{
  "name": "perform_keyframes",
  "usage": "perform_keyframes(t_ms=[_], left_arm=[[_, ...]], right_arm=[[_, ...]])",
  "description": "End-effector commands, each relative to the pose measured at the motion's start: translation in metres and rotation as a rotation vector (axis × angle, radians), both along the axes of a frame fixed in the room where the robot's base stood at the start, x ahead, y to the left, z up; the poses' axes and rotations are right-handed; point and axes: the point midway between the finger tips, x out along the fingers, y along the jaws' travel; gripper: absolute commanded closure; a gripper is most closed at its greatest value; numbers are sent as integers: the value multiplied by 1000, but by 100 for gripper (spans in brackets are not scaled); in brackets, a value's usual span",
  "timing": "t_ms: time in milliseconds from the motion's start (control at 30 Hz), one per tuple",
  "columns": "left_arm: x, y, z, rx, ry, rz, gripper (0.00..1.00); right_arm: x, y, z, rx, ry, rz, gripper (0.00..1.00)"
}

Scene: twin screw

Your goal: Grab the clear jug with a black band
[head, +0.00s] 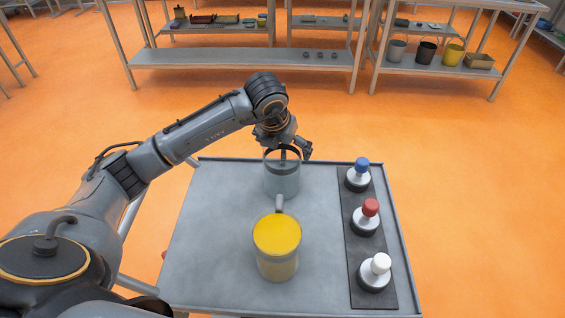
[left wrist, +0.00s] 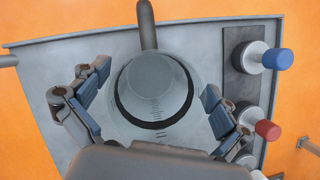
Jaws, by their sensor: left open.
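The clear jug with a black band (head: 282,182) stands upright towards the far side of the grey cart top. Its dark band runs around it near the top. My left gripper (head: 290,150) is above the jug, pointing down. In the left wrist view the gripper (left wrist: 152,106) is open, one finger on each side of the jug (left wrist: 155,85). I see no clear contact between the fingers and the jug. A grey handle (left wrist: 147,25) extends from the jug's far side. My right gripper is not in view.
A jug with yellow contents (head: 277,245) stands nearer on the cart (head: 205,235). A dark strip (head: 357,222) on the right holds blue-, red- and white-topped knobs. The cart's left part is clear. Shelves with buckets (head: 426,52) stand behind.

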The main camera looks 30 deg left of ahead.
Motion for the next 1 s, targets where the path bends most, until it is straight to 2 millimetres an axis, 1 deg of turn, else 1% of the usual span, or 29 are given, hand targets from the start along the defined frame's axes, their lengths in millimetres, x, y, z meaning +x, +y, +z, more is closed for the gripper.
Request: perform_keyframes(t_ms=[100, 267, 300, 367, 400, 567, 600, 633, 867, 1000], left_arm=[[2, 0, -5, 1, 0, -1, 0], [2, 0, -5, 1, 0, -1, 0], [2, 0, -5, 1, -1, -1, 4], [2, 0, -5, 1, -1, -1, 16], [2, 0, -5, 1, -1, -1, 24], [2, 0, -5, 1, 0, 0, 57], [2, 0, -5, 1, 0, 0, 65], [2, 0, -4, 0, -2, 0, 68], [2, 0, -4, 0, -2, 0, 69], [3, 0, 2, 0, -4, 0, 69]], right_arm=[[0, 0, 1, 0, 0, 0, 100], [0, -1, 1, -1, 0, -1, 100], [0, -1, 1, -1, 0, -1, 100], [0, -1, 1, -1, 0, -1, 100], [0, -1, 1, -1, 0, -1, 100], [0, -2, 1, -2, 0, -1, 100], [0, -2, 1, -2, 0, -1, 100], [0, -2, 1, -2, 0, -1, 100], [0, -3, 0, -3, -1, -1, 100], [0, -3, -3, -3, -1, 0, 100]])
